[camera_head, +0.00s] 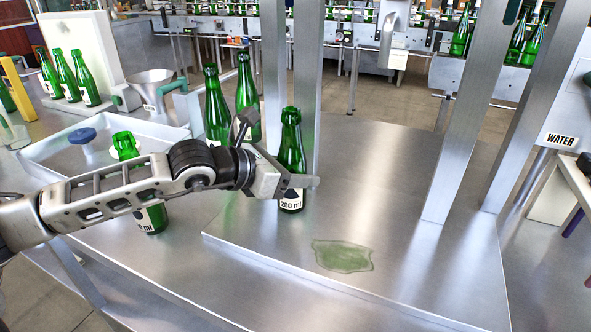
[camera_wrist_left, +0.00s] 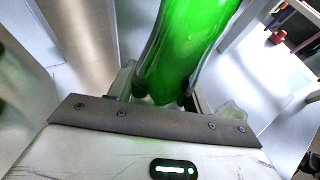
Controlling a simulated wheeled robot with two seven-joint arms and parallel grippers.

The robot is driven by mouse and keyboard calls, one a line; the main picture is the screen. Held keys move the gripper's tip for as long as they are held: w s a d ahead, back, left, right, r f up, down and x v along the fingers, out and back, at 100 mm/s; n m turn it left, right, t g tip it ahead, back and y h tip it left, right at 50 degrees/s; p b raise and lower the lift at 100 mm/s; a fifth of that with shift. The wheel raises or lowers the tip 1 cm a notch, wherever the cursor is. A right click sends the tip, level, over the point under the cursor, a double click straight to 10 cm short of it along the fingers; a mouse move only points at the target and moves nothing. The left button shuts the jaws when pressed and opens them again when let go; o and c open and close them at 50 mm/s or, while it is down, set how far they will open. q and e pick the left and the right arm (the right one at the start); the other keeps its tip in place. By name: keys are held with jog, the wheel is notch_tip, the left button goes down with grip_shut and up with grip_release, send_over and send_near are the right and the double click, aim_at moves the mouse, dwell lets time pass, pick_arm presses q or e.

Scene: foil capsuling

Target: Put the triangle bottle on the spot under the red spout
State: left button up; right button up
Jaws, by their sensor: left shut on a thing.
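A green glass bottle (camera_head: 291,150) with a white "200 ml" label and a dark triangular mark stands upright at the left side of the raised metal platform (camera_head: 400,270). My left gripper (camera_head: 288,181) is shut around its lower body, partly hiding the label. I cannot tell whether its base touches the platform. The bottle (camera_wrist_left: 188,45) also fills the upper middle of the left wrist view, between the fingers. A pale green patch (camera_head: 342,256) lies on the platform, in front and to the right of the bottle. No red spout shows in the head view. My right gripper is not in view.
Two green bottles (camera_head: 215,105) stand just behind my left wrist, and another (camera_head: 152,216) is partly hidden by my forearm. Metal posts (camera_head: 462,110) rise from the platform. A tray (camera_head: 55,150) and a funnel (camera_head: 152,85) are at left. The platform's right half is clear.

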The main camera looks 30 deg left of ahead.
pick_arm(q)
jog(key=o, duration=0.9)
jog(key=shift+c, duration=0.2)
jog(key=shift+r, duration=0.1)
jog(key=shift+s+a, duration=0.2)
jog(key=shift+a, duration=0.05)
jog(key=b+v, duration=0.2)
jog(key=v, duration=0.3)
jog(key=shift+s+b, duration=0.25)
jog(key=shift+b, duration=0.05)
jog(key=shift+b+v, duration=0.9)
jog(key=shift+v, duration=2.1)
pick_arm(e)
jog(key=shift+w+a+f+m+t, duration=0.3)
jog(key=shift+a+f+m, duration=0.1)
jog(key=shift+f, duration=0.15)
pick_arm(q)
jog(key=shift+w+r, duration=0.1)
jog(key=shift+r, duration=0.05)
jog(key=shift+r, duration=0.1)
